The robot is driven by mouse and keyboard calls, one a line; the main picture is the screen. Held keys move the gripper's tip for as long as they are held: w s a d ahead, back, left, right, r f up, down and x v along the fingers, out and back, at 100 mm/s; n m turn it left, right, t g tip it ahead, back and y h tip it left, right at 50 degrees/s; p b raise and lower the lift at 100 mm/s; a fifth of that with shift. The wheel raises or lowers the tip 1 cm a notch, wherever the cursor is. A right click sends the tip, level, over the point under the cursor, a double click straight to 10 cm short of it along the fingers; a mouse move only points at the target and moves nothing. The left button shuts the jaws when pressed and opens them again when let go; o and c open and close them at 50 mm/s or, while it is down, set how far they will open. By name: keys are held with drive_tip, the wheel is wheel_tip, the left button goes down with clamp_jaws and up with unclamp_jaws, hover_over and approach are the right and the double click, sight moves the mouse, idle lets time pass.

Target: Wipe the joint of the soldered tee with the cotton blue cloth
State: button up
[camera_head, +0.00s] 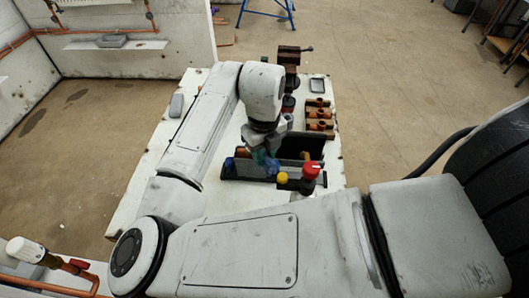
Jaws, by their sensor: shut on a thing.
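My gripper (268,152) points down over the near side of the dark open-topped box (232,174) on the white bench. It is shut on a crumpled blue cloth (265,166), which hangs low between the fingers at the box. Part of the cloth is hidden by the gripper. Several copper tees (319,125) lie in a row on the bench to the right of my gripper, apart from it. I cannot tell which one is the soldered tee.
A brown vise (290,53) stands at the bench's far end. A red-knobbed part (311,170) and a yellow-topped one (282,178) stand at the box's near right. The bench's left side (150,175) has free room.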

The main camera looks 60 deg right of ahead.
drive_tip(key=shift+w+d, duration=0.4)
drive_tip(key=shift+w, duration=0.15)
idle(0.4)
drive_tip(key=shift+s+d, duration=0.15)
drive_tip(key=shift+d, duration=0.15)
idle(0.9)
drive_tip(key=shift+a, duration=0.1)
drive_tip(key=shift+w+a+b, duration=0.35)
drive_tip(key=shift+a+b, duration=0.05)
drive_tip(key=shift+a, duration=0.05)
drive_tip(key=shift+s+d, duration=0.1)
drive_tip(key=shift+d, duration=0.1)
idle(0.5)
drive_tip(key=shift+s+d, duration=0.25)
drive_tip(key=shift+d, duration=0.1)
drive_tip(key=shift+w+a, duration=0.1)
drive_tip(key=shift+a, duration=0.1)
drive_tip(key=shift+w+a, duration=0.3)
drive_tip(key=shift+a, duration=0.1)
idle(0.3)
